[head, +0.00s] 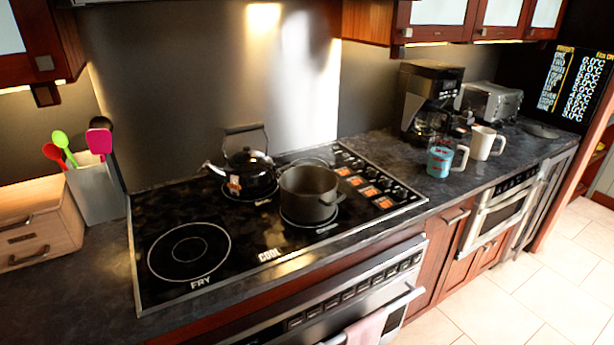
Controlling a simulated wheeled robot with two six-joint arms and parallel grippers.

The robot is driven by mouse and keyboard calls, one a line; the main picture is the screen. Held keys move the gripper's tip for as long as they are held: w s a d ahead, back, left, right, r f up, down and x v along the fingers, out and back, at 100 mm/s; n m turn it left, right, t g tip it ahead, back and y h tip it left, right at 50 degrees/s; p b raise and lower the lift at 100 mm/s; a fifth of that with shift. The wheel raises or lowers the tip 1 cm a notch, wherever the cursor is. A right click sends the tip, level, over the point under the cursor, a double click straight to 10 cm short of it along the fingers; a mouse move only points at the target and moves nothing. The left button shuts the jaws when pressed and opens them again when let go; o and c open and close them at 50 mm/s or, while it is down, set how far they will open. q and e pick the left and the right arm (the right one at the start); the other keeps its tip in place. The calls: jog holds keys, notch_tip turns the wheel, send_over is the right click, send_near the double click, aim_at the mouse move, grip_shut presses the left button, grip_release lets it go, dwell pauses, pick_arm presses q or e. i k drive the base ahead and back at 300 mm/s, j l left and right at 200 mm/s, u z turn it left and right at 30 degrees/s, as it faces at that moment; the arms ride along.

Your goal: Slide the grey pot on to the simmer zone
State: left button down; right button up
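The grey pot (308,192) stands upright on the black glass cooktop (215,275), on a ringed zone right of the middle. Its handle points right. A zone marked FRY (189,252) is bare at the front left. The word COOL (270,255) is printed near the front edge, left of the pot. Another ring (312,162) shows partly behind the pot. I cannot read a simmer label on any zone. Neither of my grippers is in view.
A black kettle (249,172) stands close behind and left of the pot. Knobs and orange labels (367,190) line the cooktop's right side. Mugs (440,160) and a coffee maker (428,98) stand farther right. A utensil holder (97,190) is at left.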

aim_at(309, 193)
jog(key=i+l+u, duration=0.1)
jog(key=i+l, duration=0.15)
jog(key=i+l+u, duration=0.1)
jog(key=l, duration=0.35)
jog(key=i+l+u, duration=0.1)
jog(key=i+l, duration=0.2)
jog(key=i+l+u, duration=0.1)
jog(key=l, duration=0.3)
jog(key=i+l, duration=0.25)
jog(key=l, duration=0.15)
jog(key=i+l+u, duration=0.15)
jog(key=l, duration=0.25)
